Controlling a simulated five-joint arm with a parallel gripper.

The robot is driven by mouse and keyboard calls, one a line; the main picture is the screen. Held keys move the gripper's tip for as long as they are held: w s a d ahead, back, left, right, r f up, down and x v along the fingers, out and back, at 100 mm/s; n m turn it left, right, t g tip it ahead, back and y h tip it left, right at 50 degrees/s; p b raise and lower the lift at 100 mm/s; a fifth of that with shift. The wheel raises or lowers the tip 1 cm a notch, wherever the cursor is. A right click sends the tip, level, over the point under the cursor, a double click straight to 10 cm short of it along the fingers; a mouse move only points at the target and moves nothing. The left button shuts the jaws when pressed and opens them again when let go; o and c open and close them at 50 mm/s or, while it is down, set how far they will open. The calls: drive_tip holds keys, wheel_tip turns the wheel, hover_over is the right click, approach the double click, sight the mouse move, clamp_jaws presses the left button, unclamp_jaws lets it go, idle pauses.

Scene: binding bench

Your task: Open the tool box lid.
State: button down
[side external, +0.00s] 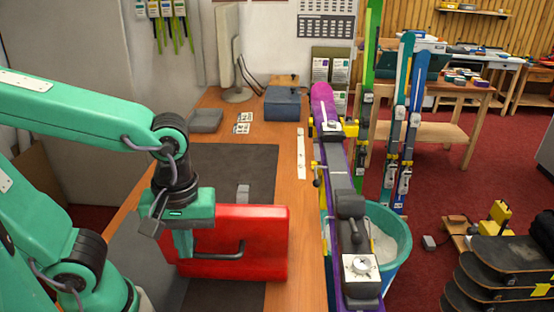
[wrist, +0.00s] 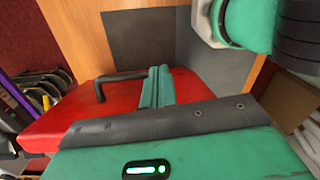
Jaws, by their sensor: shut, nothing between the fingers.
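The red tool box (side external: 262,228) is on the bench, its broad red face with a dark handle (side external: 222,256) turned toward the side camera. I cannot tell from these views whether the lid is raised. My gripper (side external: 183,250) is shut and empty, pointing down at the left end of the handle. In the wrist view, my shut fingers (wrist: 157,88) stand beside the right end of the handle (wrist: 119,77), over the red tool box (wrist: 60,118). Whether they touch it is unclear. My gripper hides the tool box's upper left part.
A dark mat (side external: 235,165) covers much of the wooden bench (side external: 292,125). A small grey block (side external: 243,191) is just behind the tool box. A purple ski (side external: 336,165) runs along the right side.

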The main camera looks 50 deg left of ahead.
drive_tip(key=s+d+r, duration=0.1)
drive_tip(key=s+d, duration=0.4)
drive_tip(key=shift+d, duration=0.4)
idle(0.3)
drive_tip(key=shift+r, duration=0.1)
drive_tip(key=m+t+h, duration=0.3)
drive_tip(key=m+t, duration=0.2)
drive_tip(key=t, duration=0.1)
approach(236, 214)
drive_tip(key=x, duration=0.4)
drive_tip(key=shift+w+d, duration=0.1)
drive_tip(key=shift+d, duration=0.05)
drive_tip(key=a+f+m+y, duration=0.2)
drive_tip(key=a+m, duration=0.4)
drive_tip(key=a, duration=0.4)
drive_tip(key=shift+a+f+y, duration=0.25)
drive_tip(key=shift+f+y, duration=0.15)
drive_tip(key=shift+f, duration=0.25)
